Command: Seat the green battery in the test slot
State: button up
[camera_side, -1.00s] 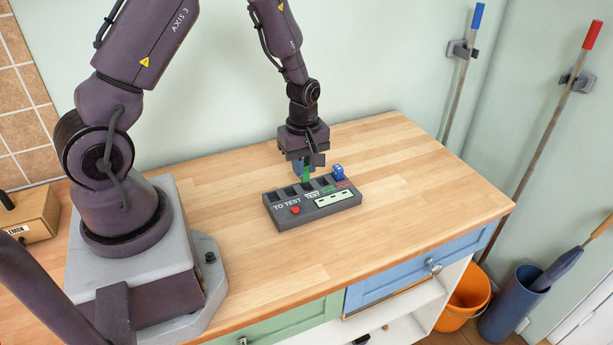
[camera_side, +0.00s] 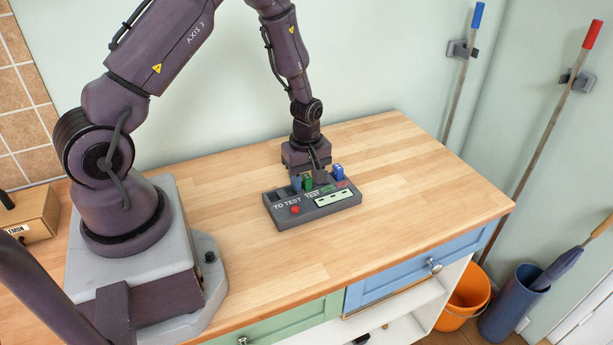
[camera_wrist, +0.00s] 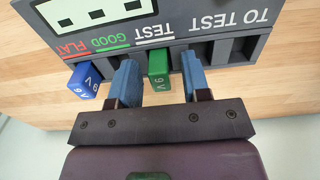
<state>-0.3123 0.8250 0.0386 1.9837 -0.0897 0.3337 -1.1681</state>
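The green 9V battery (camera_side: 307,183) stands upright in the slot at the TEST label of the dark grey tester (camera_side: 322,210). It also shows in the wrist view (camera_wrist: 158,66), between my fingers. My gripper (camera_side: 308,183) is low over the tester. In the wrist view my gripper (camera_wrist: 158,80) is open, its two blue fingers one on each side of the battery, with a gap on both sides, wider on the right. The battery's lower part is hidden in the slot.
A blue 9V battery (camera_side: 338,172) stands in the FLAT slot, close to my left finger in the wrist view (camera_wrist: 85,80). The TO TEST slots (camera_wrist: 235,48) look empty. The wooden worktop (camera_side: 420,180) is clear to the right. A cardboard box (camera_side: 35,218) is at the left.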

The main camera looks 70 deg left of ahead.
notch_tip(320, 180, up, 12)
notch_tip(320, 180, up, 12)
jog(key=m+t, duration=0.2)
jog(key=m, duration=0.5)
send_over(307, 176)
jog(key=s+d, duration=0.3)
jog(key=d, duration=0.3)
jog(key=s+d+r+m+t, duration=0.1)
jog(key=s+d+r+m, duration=0.2)
jog(key=s+r+m, duration=0.1)
jog(key=s+d+r+m+t, duration=0.2)
jog(key=s+d+r+m, duration=0.1)
jog(key=s+m, duration=0.4)
jog(key=shift+s+r+t, duration=0.3)
jog(key=shift+r, duration=0.35)
